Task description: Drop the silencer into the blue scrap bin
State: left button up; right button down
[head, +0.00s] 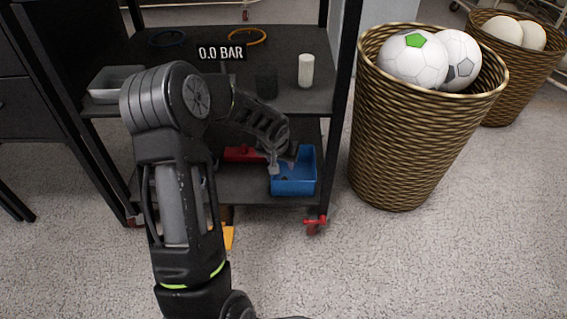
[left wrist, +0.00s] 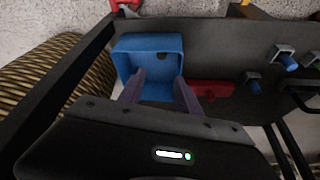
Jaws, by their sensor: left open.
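The blue scrap bin (head: 294,185) stands on the lower shelf of the black cart, and it also shows in the left wrist view (left wrist: 125,62). My left gripper (head: 279,163) is at the bin's near-left side in the head view. In the left wrist view its two fingers (left wrist: 160,88) are spread apart over the bin's edge with nothing between them. A small dark shape (left wrist: 161,56) shows inside the bin; I cannot tell whether it is the silencer. I cannot clearly identify the silencer elsewhere. My right gripper is not in view.
A red object (head: 240,153) lies beside the bin. A wicker basket of balls (head: 405,140) stands right of the cart.

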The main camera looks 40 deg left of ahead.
pick_arm(q)
jog(key=p+v, duration=0.1)
jog(key=v, duration=0.4)
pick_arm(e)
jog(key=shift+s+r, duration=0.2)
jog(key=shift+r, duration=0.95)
pick_arm(q)
jog(key=s+d+f+m+g+h, duration=0.1)
jog(key=s+d+f+h, duration=0.15)
jog(key=d+f, duration=0.65)
jog(key=s+d+f+m+h, duration=0.1)
jog(key=s+d+f+h, duration=0.3)
jog(key=d, duration=0.9)
jog(key=s+d+f+g, duration=0.1)
jog(key=s+d+f, duration=0.3)
jog(key=s+d, duration=0.2)
jog(key=s+d+f, duration=0.4)
jog(key=s+d, duration=0.2)
jog(key=s, duration=0.2)
jog(key=shift+f+g+y, duration=0.25)
jog(key=shift+g+y, duration=0.15)
jog(key=shift+y, duration=0.05)
jog(key=shift+d, duration=0.1)
